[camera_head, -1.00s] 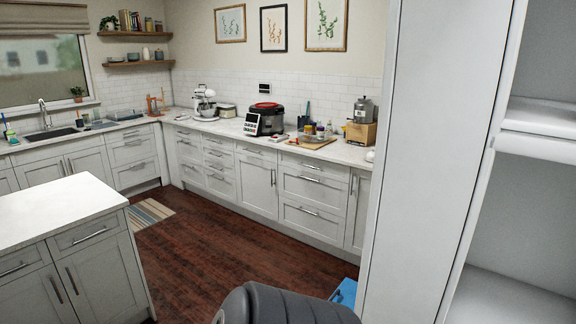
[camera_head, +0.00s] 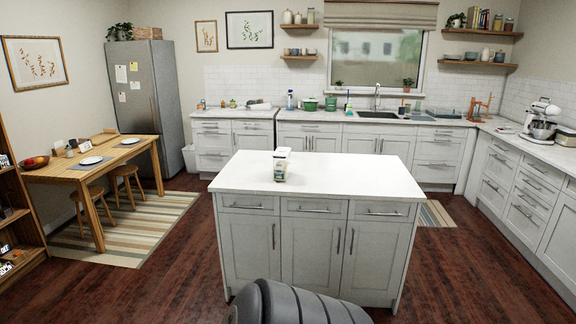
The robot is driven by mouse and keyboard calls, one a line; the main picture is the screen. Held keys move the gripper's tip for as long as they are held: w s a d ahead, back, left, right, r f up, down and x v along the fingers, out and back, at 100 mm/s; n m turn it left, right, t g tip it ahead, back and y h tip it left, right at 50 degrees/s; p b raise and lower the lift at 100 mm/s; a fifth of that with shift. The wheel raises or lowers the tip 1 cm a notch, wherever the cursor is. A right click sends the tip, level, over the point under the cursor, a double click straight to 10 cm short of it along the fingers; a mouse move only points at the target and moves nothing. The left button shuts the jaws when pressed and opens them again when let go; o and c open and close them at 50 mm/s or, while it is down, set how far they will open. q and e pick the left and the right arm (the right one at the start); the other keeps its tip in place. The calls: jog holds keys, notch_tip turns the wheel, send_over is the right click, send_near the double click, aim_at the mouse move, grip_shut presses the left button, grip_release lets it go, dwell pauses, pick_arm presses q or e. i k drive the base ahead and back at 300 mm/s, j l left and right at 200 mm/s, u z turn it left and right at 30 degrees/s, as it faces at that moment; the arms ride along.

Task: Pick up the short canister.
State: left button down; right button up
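A small jar-like container (camera_head: 280,168) with a whitish top and a darker lower part stands upright on the white kitchen island (camera_head: 345,178), left of its middle. It could be the short canister, but its details are too small to tell. Several small canisters (camera_head: 298,18) also stand on the upper wall shelf left of the window, and jars (camera_head: 486,53) stand on the lower right shelf. Neither of my grippers is in view.
The island stands ahead with a mostly bare top. Dark wood floor (camera_head: 140,275) is open on both sides of it. A wooden table (camera_head: 100,160) with stools is at left, a grey fridge (camera_head: 150,100) behind it. Counters (camera_head: 345,117) line the back and right.

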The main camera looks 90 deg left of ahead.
aim_at(283, 164)
jog(key=u, duration=2.85)
jog(key=i+u, duration=0.15)
jog(key=i, duration=0.4)
jog(key=i+l+u, duration=0.1)
jog(key=i, duration=0.5)
jog(key=l, duration=0.1)
